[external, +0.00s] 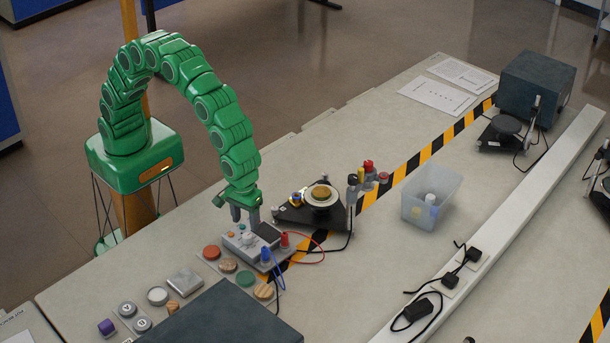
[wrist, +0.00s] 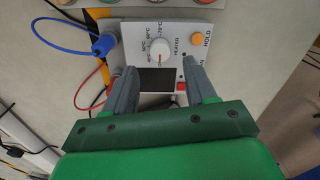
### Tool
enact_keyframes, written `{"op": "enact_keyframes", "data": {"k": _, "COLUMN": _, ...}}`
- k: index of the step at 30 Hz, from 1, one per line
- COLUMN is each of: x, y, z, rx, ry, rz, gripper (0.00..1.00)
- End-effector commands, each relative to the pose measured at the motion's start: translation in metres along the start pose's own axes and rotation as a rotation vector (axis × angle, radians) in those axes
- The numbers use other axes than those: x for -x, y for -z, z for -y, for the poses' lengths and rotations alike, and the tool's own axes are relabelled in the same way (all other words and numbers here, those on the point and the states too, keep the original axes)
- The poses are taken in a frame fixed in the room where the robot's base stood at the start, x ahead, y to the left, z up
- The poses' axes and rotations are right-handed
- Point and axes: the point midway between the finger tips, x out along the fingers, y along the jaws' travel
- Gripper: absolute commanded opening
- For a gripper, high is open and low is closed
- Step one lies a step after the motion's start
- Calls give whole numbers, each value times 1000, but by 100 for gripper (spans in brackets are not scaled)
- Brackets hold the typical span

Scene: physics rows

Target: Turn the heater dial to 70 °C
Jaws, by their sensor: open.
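The heater panel (wrist: 190,36) is a light grey box with a white round dial (wrist: 160,49), printed temperature marks around it and the word HEATER beside it. A small red mark shows on the dial's lower side in the wrist view; the exact setting is too small to read. The box (external: 236,243) also shows in the external view below my gripper (external: 245,221). In the wrist view my gripper (wrist: 160,70) is open, its two fingers apart on either side of the dark screen (wrist: 157,79), with the dial just beyond the tips. Nothing is between the fingers.
An orange HOLD button (wrist: 197,39) and blue plug (wrist: 104,44) flank the dial. A red plug (external: 284,240) with cable stands on the box. Coloured discs (external: 245,279) lie in front. A dark scale-like stand (external: 296,213) is behind; a clear bin (external: 430,195) stands right.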

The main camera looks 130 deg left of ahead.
Motion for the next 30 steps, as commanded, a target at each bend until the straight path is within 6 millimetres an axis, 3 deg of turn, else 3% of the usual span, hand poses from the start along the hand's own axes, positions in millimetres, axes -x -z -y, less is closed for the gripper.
{"op": "enact_keyframes", "data": {"k": 10, "x": -47, "y": 0, "z": 0, "rx": 0, "ry": 2, "rz": 1, "gripper": 56}}
{"op": "enact_keyframes", "data": {"k": 21, "x": -56, "y": 0, "z": 0, "rx": 0, "ry": -1, "rz": 1, "gripper": 56}}
{"op": "enact_keyframes", "data": {"k": 30, "x": -56, "y": 0, "z": 0, "rx": 0, "ry": 0, "rz": 1, "gripper": 11}}
